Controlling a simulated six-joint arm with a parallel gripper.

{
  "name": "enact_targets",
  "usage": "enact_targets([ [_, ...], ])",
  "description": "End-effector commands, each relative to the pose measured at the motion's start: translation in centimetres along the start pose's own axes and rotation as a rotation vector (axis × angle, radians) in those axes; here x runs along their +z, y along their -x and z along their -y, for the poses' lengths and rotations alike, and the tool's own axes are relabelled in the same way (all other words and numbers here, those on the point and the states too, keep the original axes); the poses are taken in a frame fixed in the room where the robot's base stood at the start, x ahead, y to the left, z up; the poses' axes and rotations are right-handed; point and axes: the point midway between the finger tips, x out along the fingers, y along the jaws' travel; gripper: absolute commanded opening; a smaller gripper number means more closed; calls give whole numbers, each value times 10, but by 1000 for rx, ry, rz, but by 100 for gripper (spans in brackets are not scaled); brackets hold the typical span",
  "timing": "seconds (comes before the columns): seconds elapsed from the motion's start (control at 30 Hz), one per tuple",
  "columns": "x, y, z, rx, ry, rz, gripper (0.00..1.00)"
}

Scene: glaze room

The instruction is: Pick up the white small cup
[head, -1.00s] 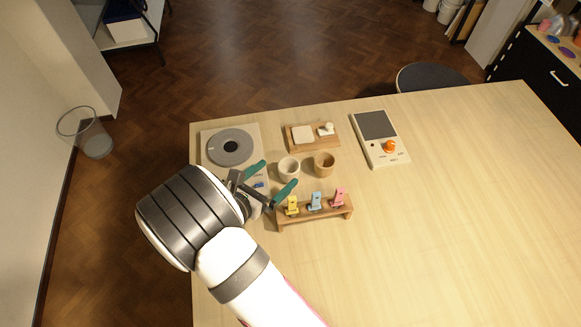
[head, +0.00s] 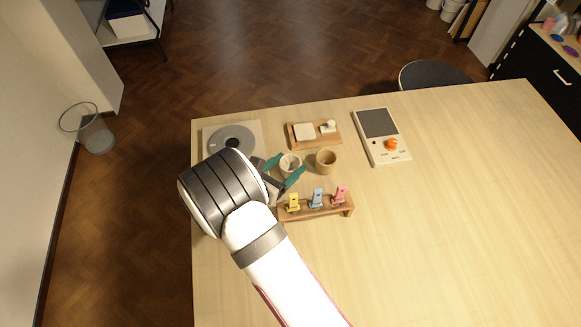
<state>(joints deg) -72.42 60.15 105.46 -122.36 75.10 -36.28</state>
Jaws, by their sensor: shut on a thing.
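The white small cup (head: 291,160) stands on the table, left of a tan cup (head: 326,161). My gripper (head: 283,171) comes in from the lower left with its two green fingers, one on each side of the white cup. The fingers are shut on the cup. The near finger and the wrist hide part of the cup's lower side, so I cannot tell whether its base still touches the table.
A rack with yellow, blue and pink clips (head: 317,204) stands close in front of the cups. A wooden tray (head: 316,143) lies behind them. A grey disc device (head: 232,140) is at left, a scale-like device (head: 381,137) at right. The table's right side is clear.

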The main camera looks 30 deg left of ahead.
Motion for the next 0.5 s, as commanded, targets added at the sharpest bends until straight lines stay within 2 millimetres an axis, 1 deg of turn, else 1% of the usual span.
enact_targets([
  [0.03,0,0,0,0,0,0,8],
  [0.07,0,0,0,0,0,0,3],
  [0.33,2,1,0,0,-1,1,2],
  [0.43,11,4,-1,0,-4,2,2],
  [0.5,22,9,0,0,-4,3,2],
])
